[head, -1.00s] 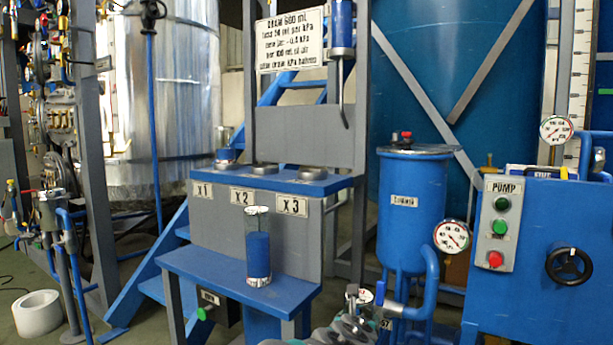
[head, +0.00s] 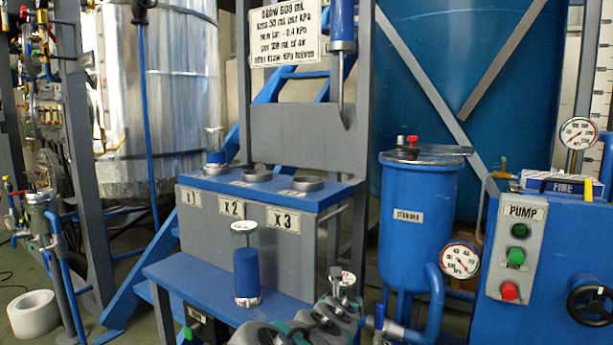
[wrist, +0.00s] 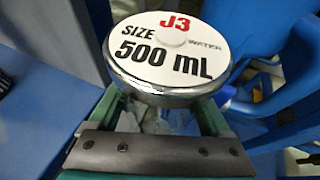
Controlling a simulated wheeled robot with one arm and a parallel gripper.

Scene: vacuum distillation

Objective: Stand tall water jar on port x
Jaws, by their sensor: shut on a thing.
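My gripper (wrist: 155,120) is shut on a jar with a white lid (wrist: 170,50) in the wrist view. The lid reads J3, SIZE 500 mL, WATER; the jar's body below it is mostly hidden. In the head view the held jar's top (head: 347,279) shows low, right of the lower shelf. A tall clear jar with blue content (head: 247,270) stands upright on that lower shelf.
The blue lower shelf (head: 185,270) juts out in front of the ports. A grey upright frame with a sign (head: 285,35) stands behind them. A blue standard vessel (head: 418,205) with a gauge and the blue pump unit (head: 545,235) stand to the right. A white roll (head: 33,315) lies on the floor.

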